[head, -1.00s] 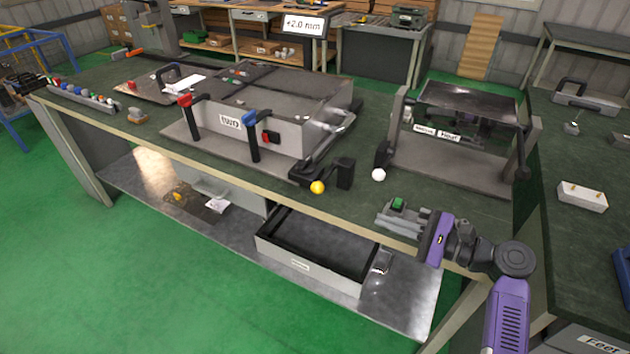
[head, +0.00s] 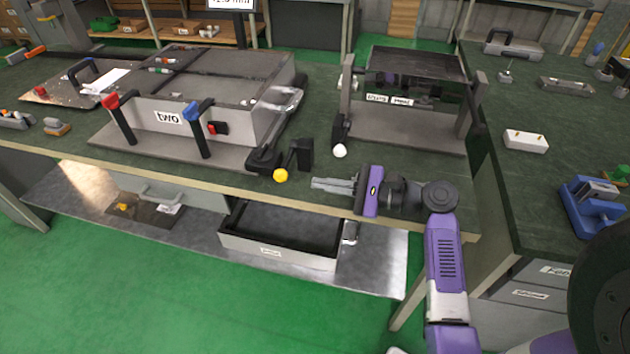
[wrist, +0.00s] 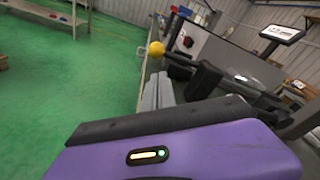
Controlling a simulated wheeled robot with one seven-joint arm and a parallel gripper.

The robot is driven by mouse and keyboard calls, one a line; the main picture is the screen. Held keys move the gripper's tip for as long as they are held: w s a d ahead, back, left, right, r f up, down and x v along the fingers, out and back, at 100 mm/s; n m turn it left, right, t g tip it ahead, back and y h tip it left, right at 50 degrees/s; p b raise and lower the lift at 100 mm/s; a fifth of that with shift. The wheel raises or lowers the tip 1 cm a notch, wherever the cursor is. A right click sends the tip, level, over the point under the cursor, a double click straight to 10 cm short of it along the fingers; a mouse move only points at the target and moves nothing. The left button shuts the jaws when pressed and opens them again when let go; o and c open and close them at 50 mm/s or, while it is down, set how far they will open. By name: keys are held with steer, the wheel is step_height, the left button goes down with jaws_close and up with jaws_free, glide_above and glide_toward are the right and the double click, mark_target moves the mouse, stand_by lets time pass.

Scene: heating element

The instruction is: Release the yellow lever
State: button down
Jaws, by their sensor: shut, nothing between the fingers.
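The yellow lever shows as a yellow ball knob (head: 280,175) on a dark arm at the front right corner of the box labelled "two" (head: 220,112). In the wrist view the yellow knob (wrist: 156,48) is ahead of my gripper, with its dark arm running to the right. My gripper (head: 316,184) is shut and empty, pointing left at the table's front edge. Its fingertips are a short gap to the right of the knob and slightly lower in the picture. In the wrist view the grey fingers (wrist: 158,90) lie together below the knob.
A white-knobbed lever (head: 340,151) stands close behind my gripper, beside a framed dark panel unit (head: 415,75). Red (head: 111,101) and blue (head: 192,110) handles stand on the box's front. An open-topped drawer (head: 280,240) is on the shelf below. The floor in front is clear.

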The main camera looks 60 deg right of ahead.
mark_target(286, 163)
steer(key=x, duration=0.8)
steer(key=shift+w+a, duration=0.1)
steer(key=shift+r+p, duration=0.15)
steer(key=shift+p, duration=0.25)
